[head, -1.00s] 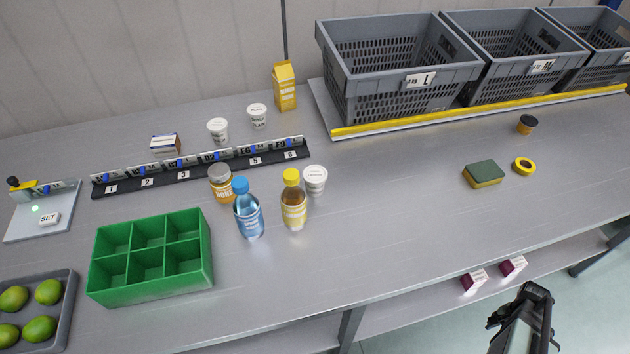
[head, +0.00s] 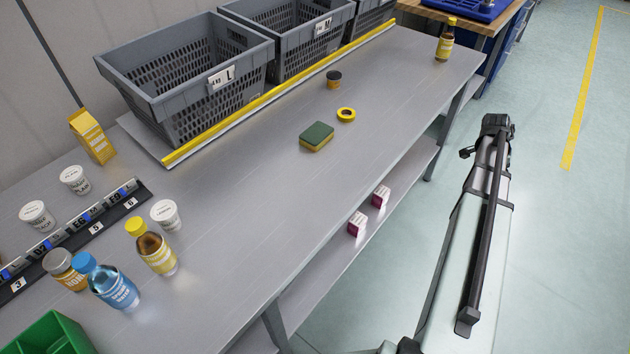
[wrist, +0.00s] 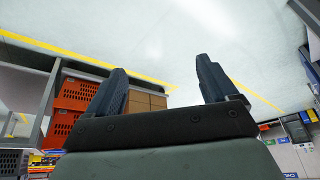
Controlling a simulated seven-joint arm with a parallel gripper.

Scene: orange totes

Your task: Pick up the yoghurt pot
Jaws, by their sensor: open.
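Three white yoghurt pots with lids show in the head view. One yoghurt pot (head: 166,214) stands in front of the numbered rail, beside the yellow-capped bottle. Two more, a pot (head: 75,180) and another pot (head: 37,216), stand behind the rail. I cannot tell which one is meant. In the wrist view my gripper (wrist: 162,88) is open and empty, its two dark fingers apart, pointing out over the floor and away from the bench. No pot shows in the wrist view. In the head view my arm is at the right, off the bench.
A yellow-capped bottle (head: 152,250), a blue bottle (head: 110,285) and a honey jar (head: 64,268) crowd the front pot. The numbered rail (head: 95,228) runs behind. Grey crates (head: 190,100) line the back. A sponge (head: 316,137) and tape (head: 346,115) lie right.

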